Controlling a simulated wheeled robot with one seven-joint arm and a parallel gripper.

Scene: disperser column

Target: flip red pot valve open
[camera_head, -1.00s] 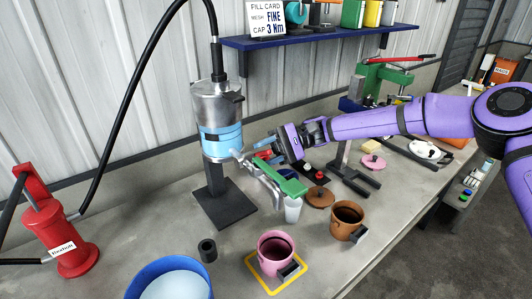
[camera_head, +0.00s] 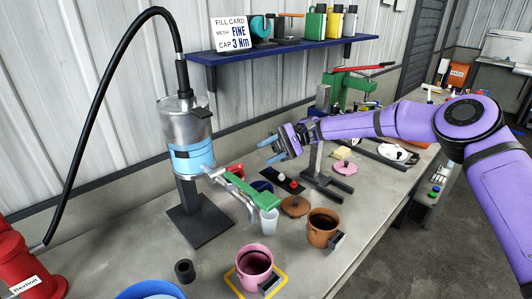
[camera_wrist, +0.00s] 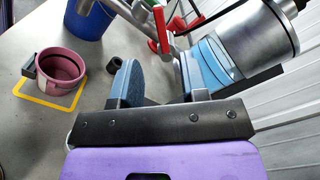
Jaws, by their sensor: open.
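In the wrist view a red valve handle (camera_wrist: 161,30) stands up by the pipe next to the pot (camera_wrist: 257,40). In the head view a red part (camera_head: 235,170) shows behind the green lever, partly hidden. My gripper (camera_head: 270,149) is open and empty to the right of the pot, apart from it. In the wrist view its two blue fingers (camera_wrist: 160,85) are spread, with nothing between them.
A pink pot (camera_head: 254,262) sits in a yellow square, with a brown pot (camera_head: 321,226) to its right. A pale cup (camera_head: 269,222) stands below the green lever. A blue bucket (camera_wrist: 90,20) and red pump (camera_head: 28,268) are at the left. A shelf (camera_head: 285,48) runs above.

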